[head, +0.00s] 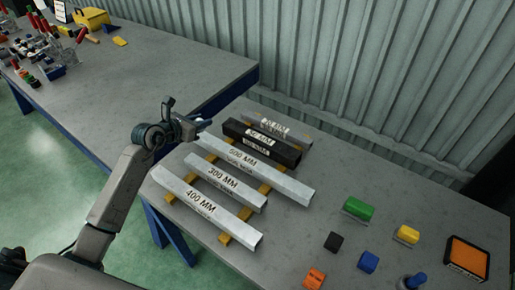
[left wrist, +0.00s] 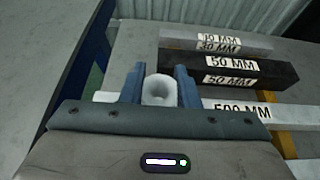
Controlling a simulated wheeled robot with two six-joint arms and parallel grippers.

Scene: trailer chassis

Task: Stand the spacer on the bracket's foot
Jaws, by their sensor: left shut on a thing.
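My left gripper (head: 200,122) is above the left end of the bar table, near the 500 MM bar. In the left wrist view, its two blue fingers are closed around a white round piece with a hollow top (left wrist: 160,90), which looks like the spacer. In the head view this piece is small and mostly hidden by the gripper. I cannot make out a bracket or its foot in either view. My right gripper is not in view.
Metal bars marked 500 MM (head: 290,187), 300 MM (head: 248,196) and 400 MM (head: 232,224) lie on yellow strips, with a black bar (head: 285,153) behind. Small coloured blocks and an orange-topped box (head: 468,256) stand right. Another bench (head: 160,60) is at left. A corrugated wall is behind.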

